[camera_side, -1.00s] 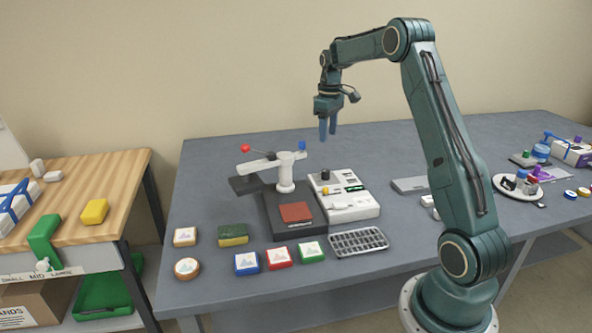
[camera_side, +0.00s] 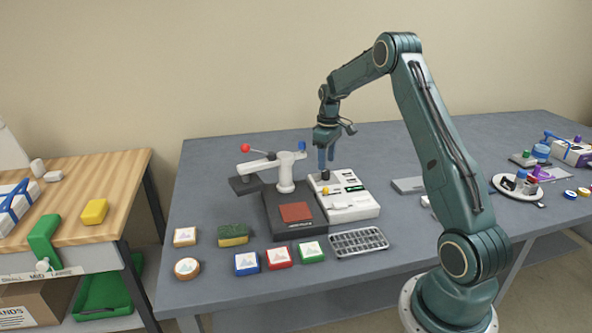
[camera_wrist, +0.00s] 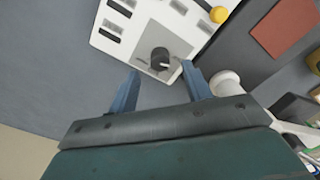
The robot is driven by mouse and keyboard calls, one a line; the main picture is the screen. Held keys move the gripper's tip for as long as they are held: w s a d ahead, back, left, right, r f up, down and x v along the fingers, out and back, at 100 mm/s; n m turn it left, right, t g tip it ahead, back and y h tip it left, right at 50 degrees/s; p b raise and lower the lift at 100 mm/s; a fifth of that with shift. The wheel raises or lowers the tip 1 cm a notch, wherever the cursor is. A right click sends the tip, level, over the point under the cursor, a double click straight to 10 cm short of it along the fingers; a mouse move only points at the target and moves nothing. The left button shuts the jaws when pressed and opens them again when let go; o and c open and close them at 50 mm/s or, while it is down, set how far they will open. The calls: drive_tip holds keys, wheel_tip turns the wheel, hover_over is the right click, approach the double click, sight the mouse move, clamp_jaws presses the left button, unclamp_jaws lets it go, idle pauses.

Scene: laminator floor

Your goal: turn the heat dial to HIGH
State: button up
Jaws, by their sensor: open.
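The heat dial is a dark round knob (camera_wrist: 160,58) on a grey square plate of the white control box (camera_side: 345,206). In the wrist view a pale mark shows on the knob, but the setting labels are too small to read. My gripper (camera_side: 326,168) points down just over the dial at the back left of the box. In the wrist view its two blue fingers (camera_wrist: 160,82) are apart, with the knob just beyond and between their tips. I cannot tell whether the fingers touch it. In the side view the fingers partly hide the dial.
A press with a white post (camera_side: 286,175), a red-ball lever (camera_side: 245,148) and a dark base stands close left of the box. A yellow knob (camera_wrist: 218,14) is also on the box. A grey grid tray (camera_side: 358,242) lies in front. Table right of the box is partly clear.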

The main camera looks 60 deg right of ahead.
sight(326, 170)
drive_tip(key=shift+f, duration=2.2)
drive_tip(key=c, duration=1)
